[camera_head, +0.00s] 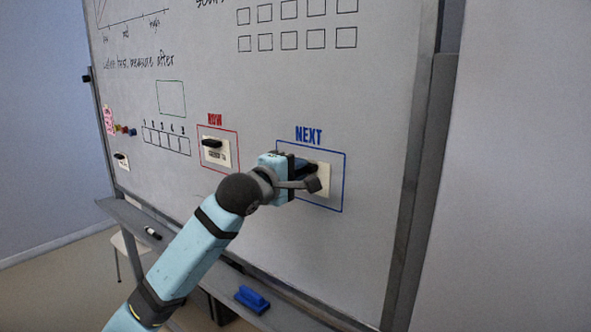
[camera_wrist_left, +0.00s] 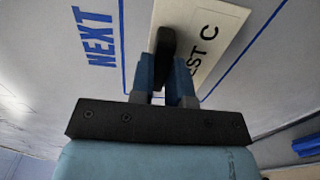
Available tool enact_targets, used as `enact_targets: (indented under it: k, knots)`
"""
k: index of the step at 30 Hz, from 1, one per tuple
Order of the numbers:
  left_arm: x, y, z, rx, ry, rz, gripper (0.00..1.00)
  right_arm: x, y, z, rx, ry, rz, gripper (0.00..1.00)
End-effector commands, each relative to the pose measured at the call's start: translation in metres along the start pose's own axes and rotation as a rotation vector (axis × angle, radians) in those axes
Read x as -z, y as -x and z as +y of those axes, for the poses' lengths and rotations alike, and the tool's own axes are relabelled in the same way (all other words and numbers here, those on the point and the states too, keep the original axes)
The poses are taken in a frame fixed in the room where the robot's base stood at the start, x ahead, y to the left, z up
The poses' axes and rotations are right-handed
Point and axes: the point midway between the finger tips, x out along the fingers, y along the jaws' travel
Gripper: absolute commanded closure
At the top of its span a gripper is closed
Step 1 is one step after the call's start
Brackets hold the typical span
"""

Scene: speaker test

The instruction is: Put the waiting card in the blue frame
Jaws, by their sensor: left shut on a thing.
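The card (camera_head: 324,180) is cream-white and lies flat against the whiteboard, inside the blue frame (camera_head: 345,180) under the word NEXT. In the left wrist view the card (camera_wrist_left: 229,18) shows printed letters "EST C" and a black handle (camera_wrist_left: 165,45). The blue frame's line (camera_wrist_left: 122,45) runs beside it. My left gripper (camera_head: 309,176) is at the card, shut on its black handle; its fingers (camera_wrist_left: 166,75) show in the left wrist view. The gripper hides the card's left part in the head view. I cannot tell whether the card touches the board.
A red frame (camera_head: 238,160) labelled NOW holds another card (camera_head: 215,157) with a black handle. A further small card (camera_head: 121,161) is at the board's left edge, below coloured magnets (camera_head: 124,129). A ledge with a marker (camera_head: 153,233) and blue eraser (camera_head: 252,299) runs below.

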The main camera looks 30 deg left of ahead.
Motion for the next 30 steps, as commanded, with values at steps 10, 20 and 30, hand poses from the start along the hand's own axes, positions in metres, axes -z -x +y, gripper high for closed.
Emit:
enact_targets:
  k: [10,20,30]
  knots:
    - [-0.0001,-0.0005,-0.0001,0.0,0.0,0.0,0.63,0.0,0.0001,-0.0002,0.0,0.0,0.0,0.33]
    - [0.0,-0.0006,-0.0002,0.001,0.0,0.0,0.33,-0.0005,-0.0001,-0.0002,0.0,0.0,-0.001,0.33]
    - [-0.0001,0.0019,-0.0002,0.001,0.001,0.0,0.33,-0.0002,0.0002,-0.0002,0.0,0.0,-0.001,0.33]
